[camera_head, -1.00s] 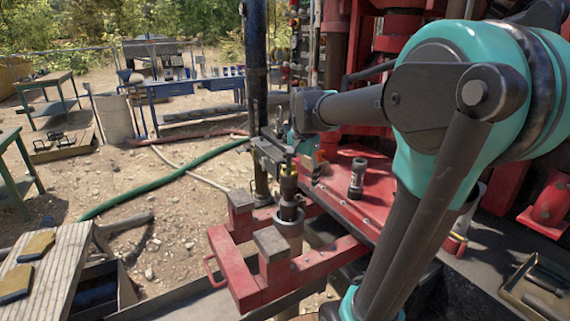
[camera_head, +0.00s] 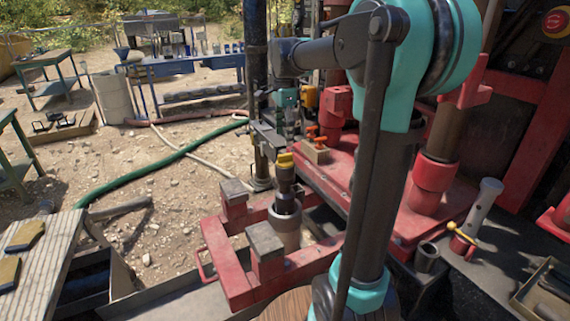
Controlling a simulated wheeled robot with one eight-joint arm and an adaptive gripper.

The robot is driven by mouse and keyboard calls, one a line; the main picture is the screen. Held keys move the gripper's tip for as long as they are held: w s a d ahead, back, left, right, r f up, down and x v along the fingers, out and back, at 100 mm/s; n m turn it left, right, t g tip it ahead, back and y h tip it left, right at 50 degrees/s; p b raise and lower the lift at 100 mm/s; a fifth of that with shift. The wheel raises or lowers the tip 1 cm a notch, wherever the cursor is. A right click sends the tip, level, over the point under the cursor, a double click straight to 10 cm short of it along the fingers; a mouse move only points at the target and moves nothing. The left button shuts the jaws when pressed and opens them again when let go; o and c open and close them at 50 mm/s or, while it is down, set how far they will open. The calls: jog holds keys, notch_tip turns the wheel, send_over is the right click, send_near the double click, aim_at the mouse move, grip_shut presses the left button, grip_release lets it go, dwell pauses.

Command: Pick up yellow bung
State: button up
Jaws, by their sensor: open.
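The yellow bung (camera_head: 285,160) sits at the top of a dark upright pipe end (camera_head: 285,181). This pipe stands in a grey collar (camera_head: 285,222) within the red clamp frame (camera_head: 222,255). My gripper (camera_head: 272,146) is open, just above and to the left of the bung in the picture. The jaws are small and dark here, and I cannot tell whether a finger touches the bung. My arm comes down to the gripper from the upper right.
A block with orange-handled taps (camera_head: 316,152) stands on the red deck right of the bung. Two grey-topped posts (camera_head: 265,240) rise from the clamp frame. A dark vertical pole (camera_head: 256,80) stands behind the gripper. A slatted bench (camera_head: 45,265) is at lower left.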

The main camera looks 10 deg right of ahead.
aim_at(285, 155)
notch_tip(285, 155, down, 8)
jog(key=shift+s+d+f, duration=0.1)
jog(key=shift+d, duration=0.05)
dwell(0.4)
jog(key=shift+c, duration=0.2)
jog(key=c, duration=1.1)
jog(key=shift+c, duration=0.2)
